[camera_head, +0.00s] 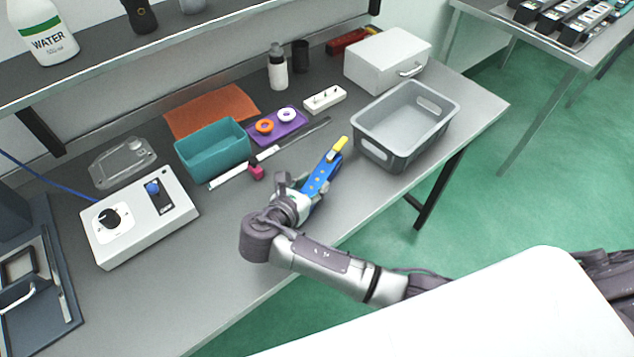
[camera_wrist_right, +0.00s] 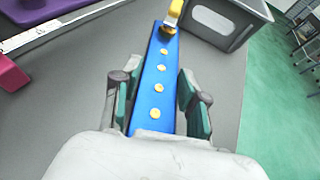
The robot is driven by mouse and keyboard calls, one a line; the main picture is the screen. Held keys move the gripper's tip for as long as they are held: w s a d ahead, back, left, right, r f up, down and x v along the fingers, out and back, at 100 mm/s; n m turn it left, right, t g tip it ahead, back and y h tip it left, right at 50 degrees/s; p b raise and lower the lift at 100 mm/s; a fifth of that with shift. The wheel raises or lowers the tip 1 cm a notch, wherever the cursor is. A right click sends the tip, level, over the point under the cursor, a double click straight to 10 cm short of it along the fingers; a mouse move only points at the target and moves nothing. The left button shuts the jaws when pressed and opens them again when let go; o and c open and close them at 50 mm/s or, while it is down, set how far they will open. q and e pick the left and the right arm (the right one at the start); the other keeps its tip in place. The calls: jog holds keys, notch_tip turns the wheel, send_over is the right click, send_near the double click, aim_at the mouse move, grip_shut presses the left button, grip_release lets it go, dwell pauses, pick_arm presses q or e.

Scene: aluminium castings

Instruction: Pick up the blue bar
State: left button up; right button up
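The blue bar (camera_head: 322,175) lies on the grey bench, with several round yellow spots on its top and a yellow piece at its far end. In the right wrist view the blue bar (camera_wrist_right: 157,85) runs away from me between the fingers. My right gripper (camera_head: 293,185) is over the bar's near end. In the wrist view the right gripper (camera_wrist_right: 160,98) has one green-padded finger on each side of the bar, with narrow gaps, so it looks open. The bar's near end is hidden by the gripper. My left gripper is not in view.
A grey bin (camera_head: 405,125) stands right of the bar near the bench edge. A teal box (camera_head: 213,150), a steel ruler (camera_head: 232,176), a small magenta block (camera_head: 257,172) and a purple tray (camera_head: 281,127) are to the left. A control box (camera_head: 140,220) stands further left.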

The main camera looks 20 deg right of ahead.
grip_shut()
